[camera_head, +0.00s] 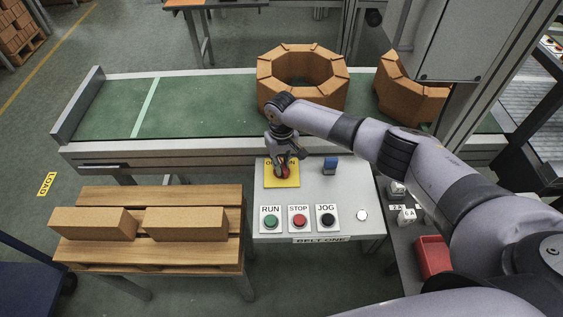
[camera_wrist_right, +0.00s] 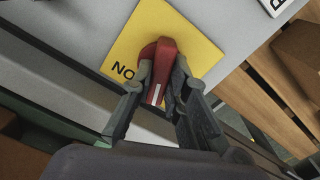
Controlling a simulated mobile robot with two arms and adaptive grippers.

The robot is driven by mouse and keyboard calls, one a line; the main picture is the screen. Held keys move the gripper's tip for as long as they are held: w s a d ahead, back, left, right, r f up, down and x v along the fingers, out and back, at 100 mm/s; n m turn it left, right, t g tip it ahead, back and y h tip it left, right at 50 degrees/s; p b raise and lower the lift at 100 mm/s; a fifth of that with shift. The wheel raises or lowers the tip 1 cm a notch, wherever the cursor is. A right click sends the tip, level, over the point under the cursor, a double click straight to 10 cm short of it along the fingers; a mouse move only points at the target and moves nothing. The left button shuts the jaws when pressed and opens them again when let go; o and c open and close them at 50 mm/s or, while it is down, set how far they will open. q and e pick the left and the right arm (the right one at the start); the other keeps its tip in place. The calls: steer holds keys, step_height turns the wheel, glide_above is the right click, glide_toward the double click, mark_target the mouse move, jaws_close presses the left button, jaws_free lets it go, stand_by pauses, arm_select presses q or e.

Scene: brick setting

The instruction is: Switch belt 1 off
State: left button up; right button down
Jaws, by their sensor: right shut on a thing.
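A grey control panel (camera_head: 340,190) labelled BELT ONE stands in front of the green belt (camera_head: 190,107). On it is a red rotary switch handle (camera_head: 281,171) on a yellow plate (camera_head: 269,182). My right gripper (camera_head: 283,165) reaches down over the plate with its fingers at the handle. In the right wrist view the red handle (camera_wrist_right: 159,68) sits between the two fingertips, which are shut on it, and a white mark shows on it. Part of the yellow plate's lettering is covered. Green RUN (camera_head: 270,221), red STOP (camera_head: 299,221) and black JOG (camera_head: 327,220) buttons sit nearer. My left gripper is not in view.
Brick rings (camera_head: 302,75) lie on the belt. Two bricks (camera_head: 184,223) lie on a wooden pallet (camera_head: 160,197) at left. A red bin (camera_head: 434,256) is at right.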

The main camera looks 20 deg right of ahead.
mark_target(282, 164)
steer(key=shift+n, duration=2.1)
steer(key=c, duration=1.6)
jaws_free()
steer(key=shift+o, duration=0.2)
step_height(282, 164, up, 12)
